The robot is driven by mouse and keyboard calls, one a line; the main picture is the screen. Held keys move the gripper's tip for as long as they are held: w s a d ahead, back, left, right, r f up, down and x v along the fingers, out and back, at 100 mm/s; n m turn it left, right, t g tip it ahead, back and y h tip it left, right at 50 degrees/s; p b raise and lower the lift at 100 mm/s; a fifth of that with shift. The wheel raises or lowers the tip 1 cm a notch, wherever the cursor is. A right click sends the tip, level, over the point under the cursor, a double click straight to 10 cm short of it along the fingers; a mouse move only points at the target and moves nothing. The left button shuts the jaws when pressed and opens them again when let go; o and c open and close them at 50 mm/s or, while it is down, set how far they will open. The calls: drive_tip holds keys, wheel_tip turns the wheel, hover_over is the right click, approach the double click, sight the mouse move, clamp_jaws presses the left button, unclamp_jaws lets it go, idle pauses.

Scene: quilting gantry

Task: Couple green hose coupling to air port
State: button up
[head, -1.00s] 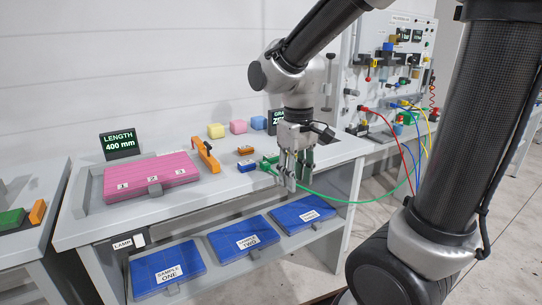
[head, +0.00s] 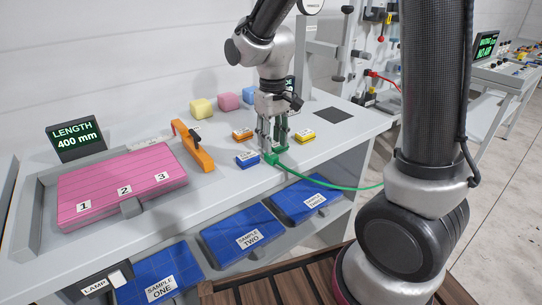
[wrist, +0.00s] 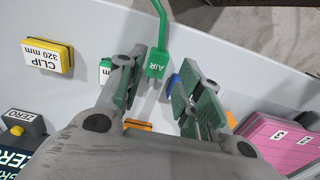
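The green hose coupling (head: 270,158) lies near the front edge of the grey bench, and its green hose (head: 335,187) runs off to the right. In the wrist view the coupling (wrist: 156,66) shows an AIR label, and its hose leaves toward the top. My gripper (head: 272,146) points down at the coupling. In the wrist view my gripper (wrist: 160,88) is open, with one finger either side of the coupling's line and a gap visible to each. Whether the fingertips are level with it I cannot tell. I cannot pick out the air port.
A blue block (head: 247,158), an orange block (head: 242,134) and a yellow block (head: 304,136) lie close around my gripper. An orange handled tool (head: 193,147) and a pink quilted slab (head: 122,184) are left. A display (head: 485,47) stands far right. Blue sample panels (head: 243,237) sit below.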

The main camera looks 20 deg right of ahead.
sight(273, 155)
wheel_tip(273, 155, down, 5)
drive_tip(key=shift+d+r, duration=0.15)
drive_tip(key=shift+r, duration=0.05)
drive_tip(key=shift+w+f, duration=0.1)
drive_tip(key=shift+f, duration=0.15)
drive_tip(key=shift+r, duration=0.1)
clamp_jaws()
drive_tip(key=shift+r, duration=0.15)
